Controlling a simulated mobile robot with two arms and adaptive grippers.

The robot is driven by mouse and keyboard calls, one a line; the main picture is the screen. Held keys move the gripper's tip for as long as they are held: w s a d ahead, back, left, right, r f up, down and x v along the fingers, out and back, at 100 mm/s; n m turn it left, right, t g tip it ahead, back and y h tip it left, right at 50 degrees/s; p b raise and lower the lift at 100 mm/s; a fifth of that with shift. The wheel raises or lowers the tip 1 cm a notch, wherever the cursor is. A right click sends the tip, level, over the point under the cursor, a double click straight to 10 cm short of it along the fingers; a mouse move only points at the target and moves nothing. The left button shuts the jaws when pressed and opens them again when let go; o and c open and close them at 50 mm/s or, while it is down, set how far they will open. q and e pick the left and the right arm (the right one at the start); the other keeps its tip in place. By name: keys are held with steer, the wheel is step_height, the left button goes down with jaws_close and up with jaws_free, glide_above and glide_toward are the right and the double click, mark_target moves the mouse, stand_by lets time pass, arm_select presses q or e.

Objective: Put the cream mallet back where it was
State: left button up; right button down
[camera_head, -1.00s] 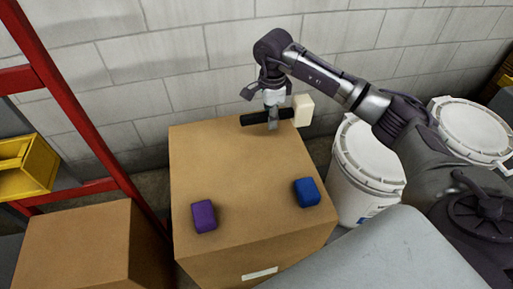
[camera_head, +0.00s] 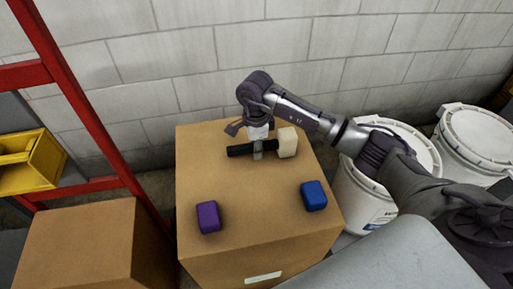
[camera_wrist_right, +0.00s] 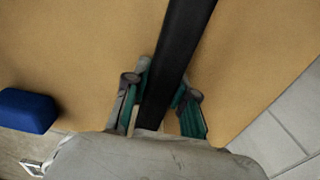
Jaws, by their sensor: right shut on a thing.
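The mallet has a cream head (camera_head: 287,142) and a black handle (camera_head: 240,150). My right gripper (camera_head: 258,152) is shut on the black handle, over the far part of the cardboard box (camera_head: 250,205). The mallet lies roughly level, head to the right; whether it touches the box top I cannot tell. In the right wrist view the black handle (camera_wrist_right: 180,55) runs between the two fingers (camera_wrist_right: 165,105), and the head is out of sight. My left gripper does not show.
A purple block (camera_head: 208,217) and a blue block (camera_head: 314,196) sit on the near part of the box top. White buckets (camera_head: 395,150) stand to the right. A red rack (camera_head: 75,95) with a yellow bin (camera_head: 45,160) and another carton (camera_head: 85,245) are at left. A block wall is behind.

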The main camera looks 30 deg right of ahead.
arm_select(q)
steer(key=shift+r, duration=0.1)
arm_select(e)
steer(key=c, duration=1)
jaws_free()
steer(key=shift+o, duration=0.2)
steer(key=shift+r, duration=0.35)
arm_select(q)
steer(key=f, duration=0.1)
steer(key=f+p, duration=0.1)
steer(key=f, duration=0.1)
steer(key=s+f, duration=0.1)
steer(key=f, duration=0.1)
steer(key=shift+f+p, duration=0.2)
steer(key=shift+p, duration=0.1)
arm_select(e)
step_height(320, 180, up, 11)
steer(key=shift+r, duration=0.2)
steer(key=shift+a, duration=0.1)
